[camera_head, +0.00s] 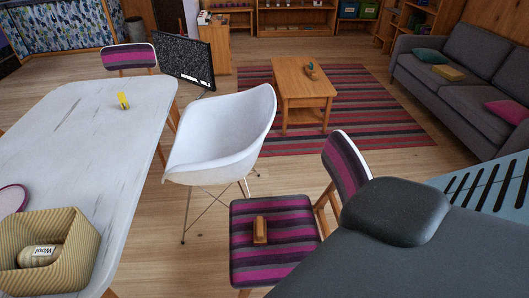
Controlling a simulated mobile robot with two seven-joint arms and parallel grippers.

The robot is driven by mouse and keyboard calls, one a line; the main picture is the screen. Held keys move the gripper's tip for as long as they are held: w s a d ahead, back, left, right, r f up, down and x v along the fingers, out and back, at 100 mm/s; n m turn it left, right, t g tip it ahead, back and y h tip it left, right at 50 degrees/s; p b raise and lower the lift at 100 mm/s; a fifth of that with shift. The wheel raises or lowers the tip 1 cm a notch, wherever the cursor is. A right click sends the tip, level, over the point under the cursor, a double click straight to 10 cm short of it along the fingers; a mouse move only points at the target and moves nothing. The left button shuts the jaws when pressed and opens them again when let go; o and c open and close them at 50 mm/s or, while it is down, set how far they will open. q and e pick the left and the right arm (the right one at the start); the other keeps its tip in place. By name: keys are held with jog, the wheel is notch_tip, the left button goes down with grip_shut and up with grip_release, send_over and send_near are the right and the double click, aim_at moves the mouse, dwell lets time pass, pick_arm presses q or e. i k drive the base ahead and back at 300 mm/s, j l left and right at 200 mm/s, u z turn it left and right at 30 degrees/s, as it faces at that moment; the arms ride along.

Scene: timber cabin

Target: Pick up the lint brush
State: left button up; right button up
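A small wooden-brown block-like object with a darker side, which looks like the lint brush (260,230), lies on the seat of a purple, pink and grey striped chair (262,272) at the lower middle. Its long side points roughly toward and away from me. Nothing touches it from above. A similar small brown object (311,72) stands on the wooden coffee table farther back; it is too small to tell what it is. Neither of my grippers shows in the head view.
A white table (80,135) at left bears a woven basket (85,235) with a wool roll and a yellow item (123,101). A white shell chair (225,130) stands beside the striped chair. A blue slatted thing (460,180) is at right. Floor is open beyond.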

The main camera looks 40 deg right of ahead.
aim_at(260, 224)
jog(key=j+z, duration=0.15)
jog(key=z, duration=0.2)
jog(key=j+z, duration=0.15)
jog(key=z, duration=0.25)
jog(key=j+z, duration=0.15)
jog(key=z, duration=0.2)
